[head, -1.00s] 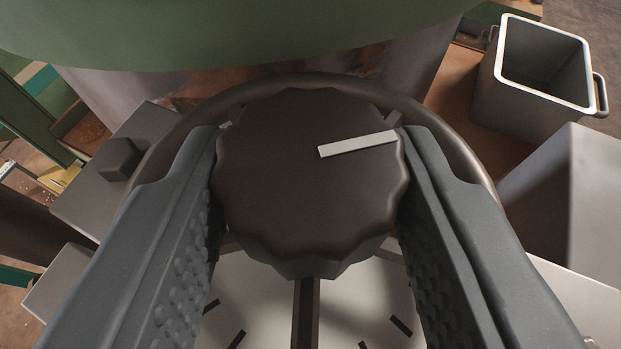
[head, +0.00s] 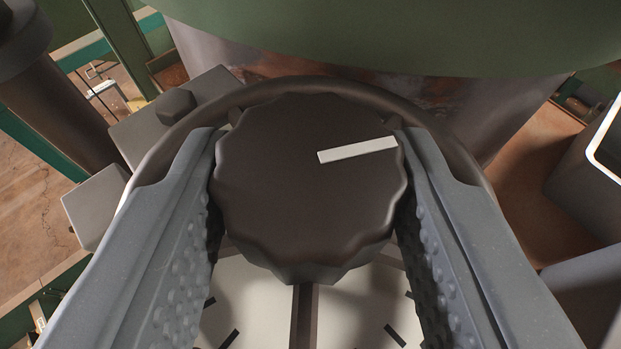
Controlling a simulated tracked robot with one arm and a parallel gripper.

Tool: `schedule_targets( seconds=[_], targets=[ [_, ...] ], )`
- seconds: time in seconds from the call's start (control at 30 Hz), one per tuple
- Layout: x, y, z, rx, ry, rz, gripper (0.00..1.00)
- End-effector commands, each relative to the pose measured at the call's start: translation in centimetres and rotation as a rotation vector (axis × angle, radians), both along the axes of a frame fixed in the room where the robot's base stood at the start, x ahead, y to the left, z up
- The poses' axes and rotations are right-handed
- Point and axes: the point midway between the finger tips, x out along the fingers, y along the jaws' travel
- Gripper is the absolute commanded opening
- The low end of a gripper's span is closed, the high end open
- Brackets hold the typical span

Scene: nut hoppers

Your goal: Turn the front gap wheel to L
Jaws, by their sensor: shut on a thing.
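The front gap wheel's dark scalloped knob (head: 290,210) fills the middle of the head view. A white pointer bar (head: 357,150) on its face points right and slightly up. My gripper (head: 308,185) is shut on the knob, one grey finger on each side. Behind the knob is a dark round rim (head: 310,84). A pale dial face (head: 255,295) with dark tick marks shows below, between the fingers. No letter L can be seen; much of the dial is hidden by the knob and fingers.
A large green rounded body (head: 400,35) over a worn metal cylinder (head: 350,75) stands behind the wheel. Grey blocks, one with a dark knob (head: 176,106), lie at the left. A white-rimmed bin (head: 606,150) is cut off at the right edge.

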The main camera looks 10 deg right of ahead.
Motion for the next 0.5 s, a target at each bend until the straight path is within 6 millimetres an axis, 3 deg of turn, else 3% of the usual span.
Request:
schedule_targets(
  seconds=[0.5],
  targets=[
    [-0.1,-0.33,-0.07,0.005,0.007,0.24,0.16]
  ],
)
